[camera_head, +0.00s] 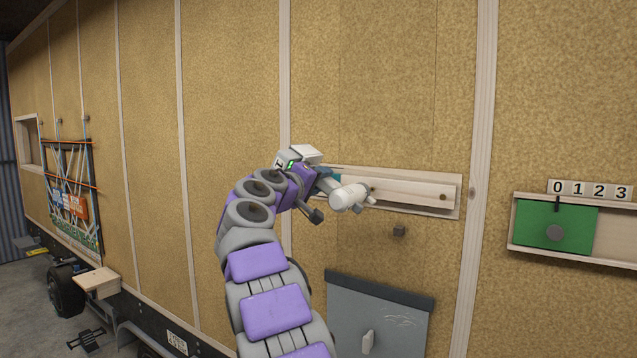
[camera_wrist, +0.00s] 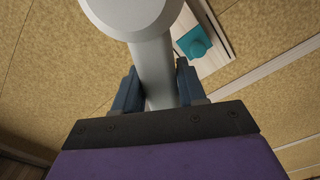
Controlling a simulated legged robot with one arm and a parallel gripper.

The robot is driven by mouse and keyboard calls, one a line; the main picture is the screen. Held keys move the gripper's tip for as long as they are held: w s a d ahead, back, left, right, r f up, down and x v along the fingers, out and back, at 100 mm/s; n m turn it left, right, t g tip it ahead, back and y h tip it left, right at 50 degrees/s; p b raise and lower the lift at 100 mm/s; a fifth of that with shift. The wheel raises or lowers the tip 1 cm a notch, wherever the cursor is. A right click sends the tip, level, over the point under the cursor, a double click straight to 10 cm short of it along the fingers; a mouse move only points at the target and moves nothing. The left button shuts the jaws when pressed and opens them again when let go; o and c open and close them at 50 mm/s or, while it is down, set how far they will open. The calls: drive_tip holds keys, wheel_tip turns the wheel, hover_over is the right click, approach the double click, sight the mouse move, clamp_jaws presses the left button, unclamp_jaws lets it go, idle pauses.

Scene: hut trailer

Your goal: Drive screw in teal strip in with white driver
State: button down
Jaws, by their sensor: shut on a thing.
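The white driver (camera_head: 350,196) is in my gripper (camera_head: 330,190), in front of the wall. In the wrist view the driver (camera_wrist: 135,14) fills the top middle, with its wide rounded part toward the camera. My gripper (camera_wrist: 157,88) is shut around its narrower grey-white part. A teal piece (camera_wrist: 194,41) sits on a pale wooden board (camera_wrist: 212,62), beyond the driver and to its right. In the head view a bit of teal (camera_head: 327,173) shows just behind my gripper. I cannot make out a screw in the teal. The driver's tip is not clearly seen.
A wooden rail (camera_head: 415,191) runs right along the wall from the gripper. A green sliding panel (camera_head: 540,222) is at the right. The wall between is bare.

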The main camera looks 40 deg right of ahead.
drive_tip(key=shift+d+r, duration=0.1)
drive_tip(key=shift+d, duration=0.05)
drive_tip(key=shift+w+d, duration=0.1)
drive_tip(key=shift+d, duration=0.65)
drive_tip(key=shift+w, duration=0.1)
drive_tip(key=shift+w+d+p, duration=0.35)
drive_tip(key=shift+d+p, duration=0.25)
drive_tip(key=shift+p, duration=0.1)
idle(1.4)
drive_tip(key=shift+a, duration=0.1)
